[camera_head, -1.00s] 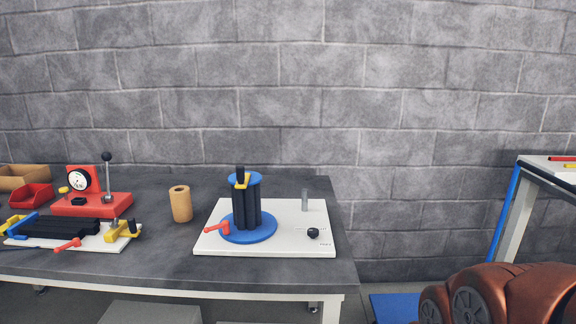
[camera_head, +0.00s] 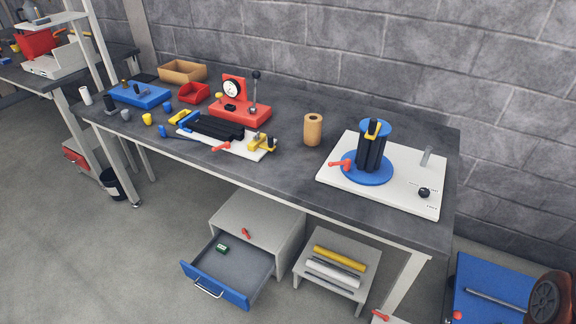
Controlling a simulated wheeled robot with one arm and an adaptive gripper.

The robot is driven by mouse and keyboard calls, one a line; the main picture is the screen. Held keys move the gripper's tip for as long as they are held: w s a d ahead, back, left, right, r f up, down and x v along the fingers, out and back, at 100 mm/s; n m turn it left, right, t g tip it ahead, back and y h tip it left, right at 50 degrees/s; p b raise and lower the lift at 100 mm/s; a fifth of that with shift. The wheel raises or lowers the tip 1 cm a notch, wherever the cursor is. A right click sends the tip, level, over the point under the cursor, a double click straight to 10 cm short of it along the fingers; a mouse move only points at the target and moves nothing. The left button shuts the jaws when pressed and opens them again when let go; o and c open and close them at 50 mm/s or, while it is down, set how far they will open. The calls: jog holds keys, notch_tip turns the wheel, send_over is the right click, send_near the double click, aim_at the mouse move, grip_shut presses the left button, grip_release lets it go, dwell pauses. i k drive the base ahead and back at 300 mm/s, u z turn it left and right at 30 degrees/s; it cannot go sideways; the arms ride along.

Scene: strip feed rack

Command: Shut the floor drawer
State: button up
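The floor drawer (camera_head: 238,268) has a blue front with a pale bar handle (camera_head: 208,289). It stands pulled out of a grey cabinet (camera_head: 258,214) on the floor under the workbench, its front facing the lower left. A small green object (camera_head: 222,248) lies inside the drawer, and the rest of its visible floor is bare. My gripper is not in view; only a brown part of my arm shows at the lower right edge.
The dark workbench (camera_head: 290,170) overhangs the cabinet. A low grey stand (camera_head: 338,245) with yellow and white rolls is right of it. A black bin (camera_head: 112,184) stands further left. Floor left of and before the drawer is clear. A blue platform (camera_head: 490,285) is at the right.

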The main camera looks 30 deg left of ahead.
aim_at(239, 276)
jog(key=u, duration=1.7)
jog(key=k, duration=0.25)
jog(key=u, duration=1.35)
jog(key=i, duration=0.9)
jog(key=u, duration=0.45)
